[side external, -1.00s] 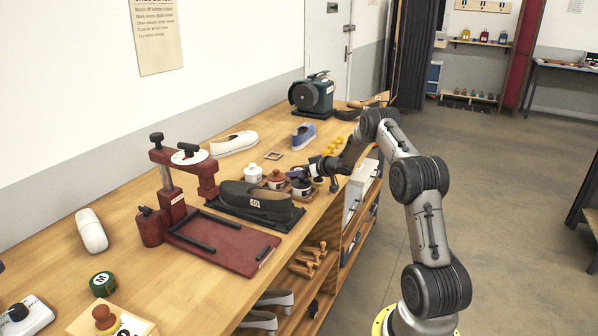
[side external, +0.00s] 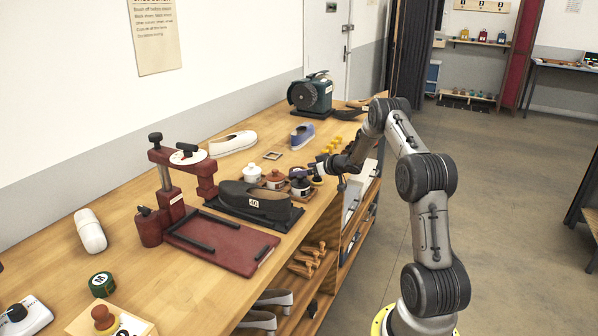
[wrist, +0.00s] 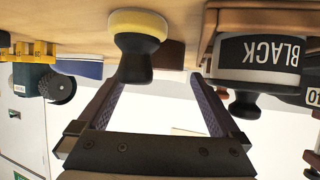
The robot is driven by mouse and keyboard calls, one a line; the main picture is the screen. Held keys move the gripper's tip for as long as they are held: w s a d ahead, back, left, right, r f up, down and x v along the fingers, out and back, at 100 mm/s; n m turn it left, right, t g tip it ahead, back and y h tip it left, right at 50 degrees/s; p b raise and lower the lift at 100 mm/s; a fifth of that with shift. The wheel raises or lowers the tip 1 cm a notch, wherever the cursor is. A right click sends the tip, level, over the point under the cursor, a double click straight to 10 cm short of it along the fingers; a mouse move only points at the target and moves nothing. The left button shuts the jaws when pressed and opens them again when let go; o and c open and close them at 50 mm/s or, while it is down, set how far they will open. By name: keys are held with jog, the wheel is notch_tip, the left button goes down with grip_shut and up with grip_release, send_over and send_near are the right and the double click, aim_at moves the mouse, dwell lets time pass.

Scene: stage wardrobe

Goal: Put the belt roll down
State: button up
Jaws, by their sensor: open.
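My gripper (wrist: 155,80) is open, with nothing between its fingers, low over the right edge of the bench; it also shows in the side view (side external: 332,168). In the upside-down wrist view, a dauber with a yellow pad and black handle (wrist: 138,45) stands pad-down just past the fingertips, apart from them. It also shows left of the gripper in the side view (side external: 318,180). No belt roll can be made out in my gripper or clearly on the bench. A round green roll with a white-marked face (side external: 102,284) lies at the bench's near left.
A jar labelled BLACK (wrist: 258,58) stands close beside the dauber, with red-brown (side external: 276,179) and white (side external: 253,173) pots farther left. A dark shoe (side external: 256,199) sits before the red press (side external: 206,180). A green grinder (side external: 312,95) stands behind.

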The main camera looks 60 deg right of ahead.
jog(key=v, duration=0.8)
jog(key=w+a+r+g+h, duration=0.1)
jog(key=w+a+r+h, duration=0.15)
jog(key=a+r, duration=0.6)
jog(key=s+a+r+g, duration=0.2)
jog(key=s+a+r, duration=0.2)
jog(key=a+r, duration=0.75)
jog(key=s+a+f+n+g+y, duration=0.1)
jog(key=s+a+f+y, duration=0.1)
jog(key=s+a, duration=0.8)
jog(key=s+a+f+n+g+y, duration=0.2)
jog(key=s+a+f+y, duration=0.1)
jog(key=s+a, duration=0.8)
jog(key=a+y, duration=0.1)
jog(key=a, duration=0.2)
jog(key=shift+s+f+g, duration=0.25)
jog(key=shift+f+g, duration=0.05)
